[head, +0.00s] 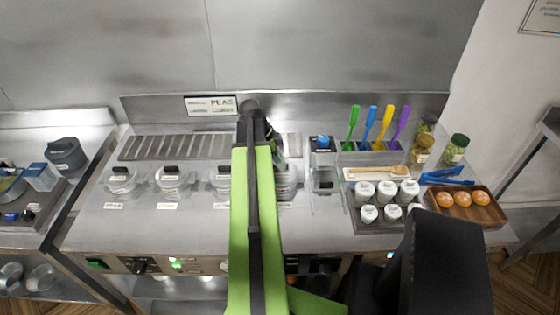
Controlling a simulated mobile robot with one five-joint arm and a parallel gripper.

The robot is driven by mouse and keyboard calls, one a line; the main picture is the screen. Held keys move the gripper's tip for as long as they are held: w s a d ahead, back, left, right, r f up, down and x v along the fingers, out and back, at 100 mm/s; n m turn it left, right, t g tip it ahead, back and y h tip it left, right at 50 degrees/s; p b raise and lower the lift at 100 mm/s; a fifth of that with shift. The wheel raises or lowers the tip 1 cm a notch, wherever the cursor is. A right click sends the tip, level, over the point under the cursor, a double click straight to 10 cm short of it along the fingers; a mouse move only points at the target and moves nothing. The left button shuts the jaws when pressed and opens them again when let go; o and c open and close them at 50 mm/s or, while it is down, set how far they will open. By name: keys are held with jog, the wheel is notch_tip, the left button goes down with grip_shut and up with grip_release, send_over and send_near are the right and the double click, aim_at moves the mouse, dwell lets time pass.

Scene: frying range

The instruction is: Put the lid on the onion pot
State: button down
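A row of round steel pots is set into the counter at the left and middle. The far-left pot (122,183), the one beside it (173,181) and a third (221,181) each show a black handle on top. Another round pot (286,184) is partly hidden behind my arm. The small labels are too blurred to read, so I cannot tell which is the onion pot or which lid belongs to it. My gripper (262,132) is at the far end of my arm, over the back of the counter. The arm hides its fingers and anything in them.
To the right stand colored utensils (371,125), white-topped shakers (387,190), jars (454,150), blue tongs (446,176) and a wooden tray (482,219). The counter's front left strip is clear.

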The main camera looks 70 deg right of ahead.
jog(key=shift+f, duration=0.25)
dwell(0.3)
dwell(0.4)
jog(key=c, duration=1.3)
grip_release()
jog(key=o, duration=0.5)
jog(key=shift+c, duration=0.2)
jog(key=shift+r, duration=0.1)
notch_tip(320, 180, up, 7)
jog(key=p, duration=0.6)
jog(key=shift+p, duration=0.35)
